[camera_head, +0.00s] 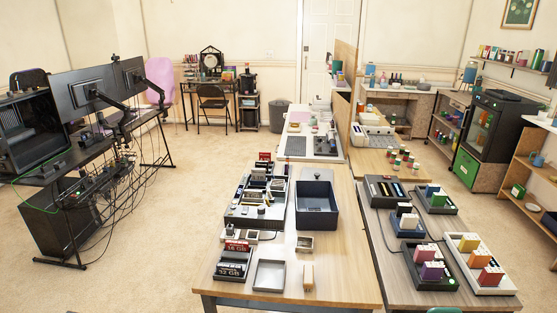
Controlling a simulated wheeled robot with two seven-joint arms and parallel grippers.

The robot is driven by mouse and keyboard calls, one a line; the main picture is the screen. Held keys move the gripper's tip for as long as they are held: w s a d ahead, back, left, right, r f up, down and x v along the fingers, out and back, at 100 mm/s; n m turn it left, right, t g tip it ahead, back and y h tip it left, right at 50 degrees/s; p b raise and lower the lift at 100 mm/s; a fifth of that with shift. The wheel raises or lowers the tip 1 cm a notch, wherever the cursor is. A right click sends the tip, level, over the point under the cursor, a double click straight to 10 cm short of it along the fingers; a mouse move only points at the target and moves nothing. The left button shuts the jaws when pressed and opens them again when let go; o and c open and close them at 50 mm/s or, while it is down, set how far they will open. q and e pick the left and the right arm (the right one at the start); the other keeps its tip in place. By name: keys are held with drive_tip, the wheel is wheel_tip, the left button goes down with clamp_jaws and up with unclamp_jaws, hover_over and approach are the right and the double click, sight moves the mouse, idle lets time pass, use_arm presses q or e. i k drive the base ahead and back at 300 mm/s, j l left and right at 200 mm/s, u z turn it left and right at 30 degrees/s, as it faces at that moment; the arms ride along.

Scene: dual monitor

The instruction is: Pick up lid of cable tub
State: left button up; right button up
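I cannot make out with certainty a cable tub or its lid. On the desk at the left, behind two dark monitors (84,92), a dark box-like shape (97,183) sits among many hanging cables (125,180). It is too small and cluttered to tell whether it is the tub or has a lid. A dark grey open bin (317,217) stands on the middle wooden table, with no lid seen on it. Neither of my grippers is in view.
The middle wooden table (345,265) carries trays and small parts, including a shallow grey tray (268,275). A second table (385,265) at the right holds trays of coloured blocks. A pink chair (160,78) stands beyond the monitors. Open floor (170,240) lies between desk and tables.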

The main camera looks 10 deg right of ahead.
sight(308, 173)
drive_tip(key=i+j+u, duration=0.25)
drive_tip(key=u, duration=0.15)
drive_tip(key=i+j+u, duration=0.5)
drive_tip(key=u, duration=0.3)
drive_tip(key=i+u, duration=0.4)
drive_tip(key=i+j+u, duration=0.1)
drive_tip(key=i, duration=0.75)
drive_tip(key=i+l+z, duration=0.1)
drive_tip(key=i+z, duration=0.15)
drive_tip(key=z, duration=0.15)
drive_tip(key=i+z, duration=0.5)
drive_tip(key=z, duration=0.25)
drive_tip(key=i+j+z, duration=0.15)
drive_tip(key=z, duration=0.25)
drive_tip(key=i, duration=0.1)
